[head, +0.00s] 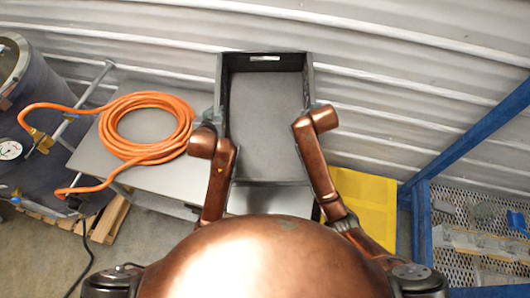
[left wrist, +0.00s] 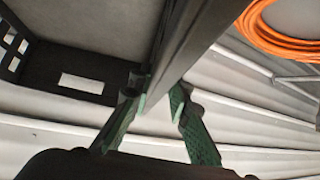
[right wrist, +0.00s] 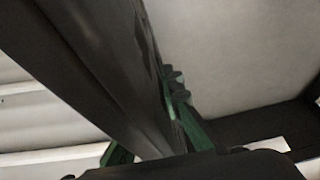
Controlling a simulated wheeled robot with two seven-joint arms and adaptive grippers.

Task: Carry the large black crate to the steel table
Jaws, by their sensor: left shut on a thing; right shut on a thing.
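The large black crate (head: 264,61) is in the middle of the head view, between my two arms, with a plain grey inside. The steel table (head: 150,178) extends left from the crate, and a bare strip shows below the crate's near edge. The crate overlaps the table's right part; I cannot tell whether it rests on it or hangs above. My left gripper (head: 211,117) is shut on the crate's left wall; in the left wrist view its green-padded fingers (left wrist: 158,102) straddle the wall. My right gripper (head: 309,109) is shut on the right wall, one finger partly hidden.
An orange hose coil (head: 147,128) lies on the table left of the crate. A grey drum (head: 35,95) with a gauge stands at far left. A yellow bin (head: 366,205) and a blue frame (head: 420,215) are at right. A corrugated wall (head: 400,60) closes the back.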

